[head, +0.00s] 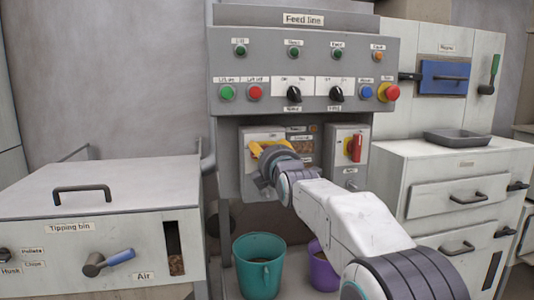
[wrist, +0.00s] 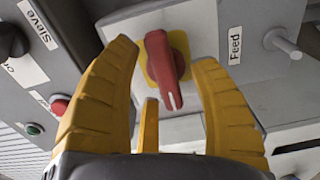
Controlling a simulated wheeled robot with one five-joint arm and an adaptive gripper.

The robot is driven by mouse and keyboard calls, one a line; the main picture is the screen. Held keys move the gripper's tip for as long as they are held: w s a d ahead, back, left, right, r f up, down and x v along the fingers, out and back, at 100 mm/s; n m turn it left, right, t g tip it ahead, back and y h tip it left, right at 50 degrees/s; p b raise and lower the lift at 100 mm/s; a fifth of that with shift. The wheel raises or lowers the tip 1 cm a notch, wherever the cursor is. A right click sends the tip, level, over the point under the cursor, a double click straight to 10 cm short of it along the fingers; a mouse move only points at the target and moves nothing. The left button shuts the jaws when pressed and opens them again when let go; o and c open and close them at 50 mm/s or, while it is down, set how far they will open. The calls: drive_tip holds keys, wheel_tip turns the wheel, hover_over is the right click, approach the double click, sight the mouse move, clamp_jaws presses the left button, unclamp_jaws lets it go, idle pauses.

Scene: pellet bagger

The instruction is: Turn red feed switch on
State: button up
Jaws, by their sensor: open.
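The red feed switch (head: 356,148) is a rotary handle on a yellow plate, on a small grey box (head: 338,168) under the console. In the wrist view the red handle (wrist: 160,60) shows between my fingers, with a white mark at its lower end and a "Feed" label (wrist: 235,45) beside it. My gripper (head: 262,151) has yellow fingers and is open and empty. In the head view it is left of the switch box, with a gap between them. In the wrist view the fingers (wrist: 165,75) frame the switch; contact is not visible.
A grey peg (wrist: 284,43) sticks out below the Feed label. The console (head: 310,62) with buttons and knobs overhangs the switch box. A teal bucket (head: 258,266) and a purple bucket (head: 323,268) stand below. A tipping bin (head: 100,190) is left, drawers (head: 455,190) right.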

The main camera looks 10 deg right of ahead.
drive_tip(key=shift+w, duration=0.45)
drive_tip(key=shift+c, duration=0.2)
drive_tip(key=shift+r, duration=0.15)
drive_tip(key=c, duration=1.1)
